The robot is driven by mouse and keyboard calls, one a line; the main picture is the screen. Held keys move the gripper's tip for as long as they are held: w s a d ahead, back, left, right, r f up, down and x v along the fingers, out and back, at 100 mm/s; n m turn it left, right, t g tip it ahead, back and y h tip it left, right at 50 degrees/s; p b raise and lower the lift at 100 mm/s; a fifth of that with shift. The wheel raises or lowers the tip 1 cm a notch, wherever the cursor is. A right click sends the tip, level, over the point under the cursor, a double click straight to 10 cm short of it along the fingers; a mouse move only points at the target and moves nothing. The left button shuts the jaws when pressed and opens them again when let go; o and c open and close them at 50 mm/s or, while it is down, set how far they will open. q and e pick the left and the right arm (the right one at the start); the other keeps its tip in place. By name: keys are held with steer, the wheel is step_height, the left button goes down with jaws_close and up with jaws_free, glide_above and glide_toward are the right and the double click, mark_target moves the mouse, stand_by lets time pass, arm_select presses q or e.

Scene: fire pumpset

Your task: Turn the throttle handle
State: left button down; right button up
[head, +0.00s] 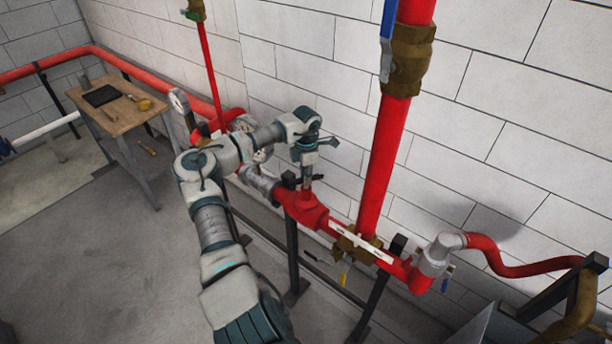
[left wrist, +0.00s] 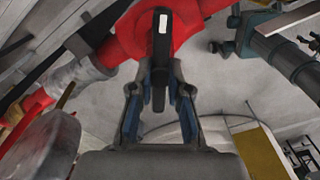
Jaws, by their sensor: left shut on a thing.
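The throttle handle (left wrist: 160,50) is a dark lever with a white mark near its end, seen in the left wrist view in front of a red valve body (left wrist: 190,25). My left gripper (left wrist: 160,85) is shut on it, with a blue-padded finger on each side. In the head view my left gripper (head: 307,182) points down at the red valve body (head: 303,208) on the low pipe near the wall. The handle is mostly hidden there by the gripper. My right gripper is not in view.
A tall red riser pipe (head: 385,165) with a brass valve (head: 408,62) and blue lever (head: 388,28) stands right of my arm. The floor (head: 110,270) at lower left is clear.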

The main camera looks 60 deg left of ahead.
arm_select(q)
steer(key=n, duration=0.3)
steer(key=shift+a+r, duration=0.15)
steer(key=shift+r, duration=0.1)
steer(key=shift+w+n, duration=0.1)
steer(key=shift+n, duration=1.6)
steer(key=c, duration=1.1)
jaws_free()
steer(key=shift+f, duration=0.1)
